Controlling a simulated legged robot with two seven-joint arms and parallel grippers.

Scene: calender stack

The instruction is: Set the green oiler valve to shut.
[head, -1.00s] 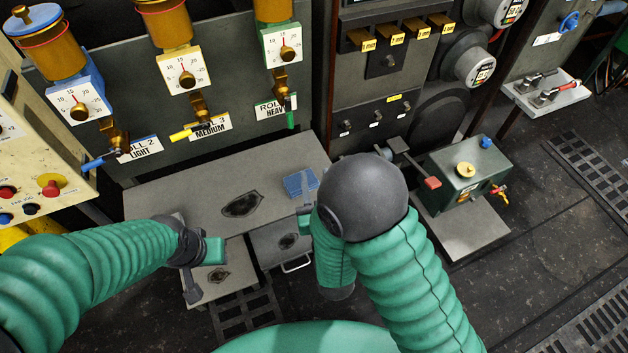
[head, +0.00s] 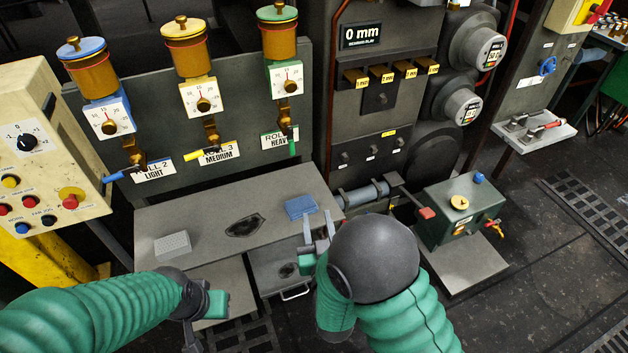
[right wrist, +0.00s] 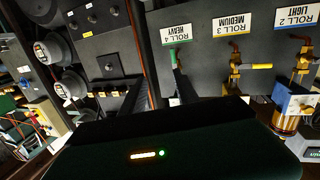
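The green oiler (head: 281,75) is a brass cup with a green cap on the grey panel, rightmost of three. Its green valve handle (head: 293,143) hangs downward beside the ROLL 4 HEAVY label (head: 275,140), partly covering it. The handle also shows in the right wrist view (right wrist: 173,56), near the tip of one finger in the picture. My right gripper (head: 318,228) is below the panel, over the front of the bench, apart from the handle. Its two fingers are spread and empty (right wrist: 158,82). My left gripper (head: 203,312) is low at the left; its finger opening is unclear.
The blue handle (head: 117,175) and yellow handle (head: 194,155) stick out leftward from their oilers. A green box (head: 455,215) stands right of my right arm.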

